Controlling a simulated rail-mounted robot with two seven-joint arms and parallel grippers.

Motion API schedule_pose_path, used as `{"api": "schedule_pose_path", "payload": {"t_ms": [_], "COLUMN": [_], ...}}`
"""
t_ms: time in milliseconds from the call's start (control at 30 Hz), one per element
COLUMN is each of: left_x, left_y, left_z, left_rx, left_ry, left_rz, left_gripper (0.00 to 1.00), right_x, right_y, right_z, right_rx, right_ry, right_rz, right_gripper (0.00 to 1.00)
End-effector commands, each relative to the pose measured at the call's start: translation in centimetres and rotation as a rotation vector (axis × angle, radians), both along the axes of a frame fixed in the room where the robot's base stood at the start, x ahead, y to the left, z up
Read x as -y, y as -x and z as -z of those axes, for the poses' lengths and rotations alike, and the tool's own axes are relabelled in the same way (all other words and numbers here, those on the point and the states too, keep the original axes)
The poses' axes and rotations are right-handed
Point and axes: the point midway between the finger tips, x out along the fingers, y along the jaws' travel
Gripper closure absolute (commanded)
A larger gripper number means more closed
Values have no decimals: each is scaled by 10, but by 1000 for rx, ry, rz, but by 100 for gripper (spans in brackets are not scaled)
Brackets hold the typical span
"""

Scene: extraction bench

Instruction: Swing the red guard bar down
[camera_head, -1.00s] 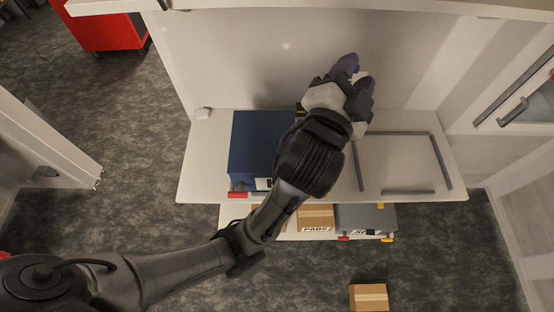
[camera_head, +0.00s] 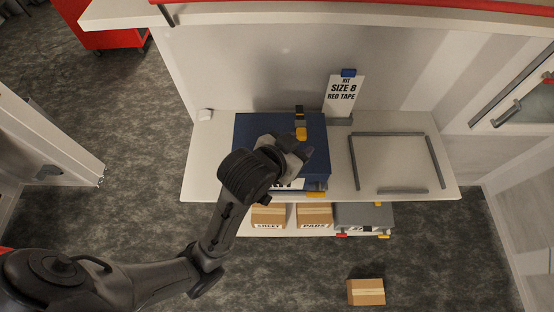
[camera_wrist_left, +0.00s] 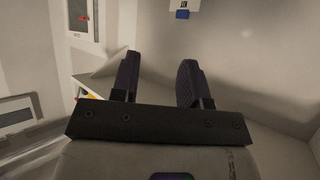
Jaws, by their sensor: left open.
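A long red bar (camera_head: 420,5) runs along the top edge of the head view, above the white upper ledge. It is cut off by the frame, so I cannot tell whether it is the guard bar or how it is hinged. My left gripper (camera_head: 296,150) is above the blue case, well below the red bar in the picture. In the left wrist view its two dark fingers (camera_wrist_left: 157,82) stand apart with nothing between them. My right gripper is not in view.
A blue case (camera_head: 260,128) with yellow latches sits on the white shelf (camera_head: 205,160). A sign (camera_head: 344,95) reading "KIT SIZE 8 RED TAPE" stands behind it. A grey outlined frame (camera_head: 390,134) at right is empty. Boxes (camera_head: 314,215) and a grey case (camera_head: 364,216) are below.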

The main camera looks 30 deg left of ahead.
Motion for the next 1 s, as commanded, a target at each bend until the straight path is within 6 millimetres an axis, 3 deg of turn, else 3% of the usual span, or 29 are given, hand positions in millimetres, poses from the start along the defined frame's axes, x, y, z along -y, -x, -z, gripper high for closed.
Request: {"api": "schedule_pose_path", "payload": {"t_ms": [433, 933, 1000], "left_x": [-19, -22, -22], "left_y": [37, 43, 43], "left_z": [37, 43, 43], "left_rx": [-147, -167, -167], "left_ry": [-9, -11, -11], "left_rz": [-1, -2, -2], "left_gripper": [59, 59, 64], "right_x": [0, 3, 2], "right_y": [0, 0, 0], "right_z": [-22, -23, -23], "right_rx": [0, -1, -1], "right_ry": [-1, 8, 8], "right_rz": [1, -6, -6], "right_gripper": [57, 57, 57]}}
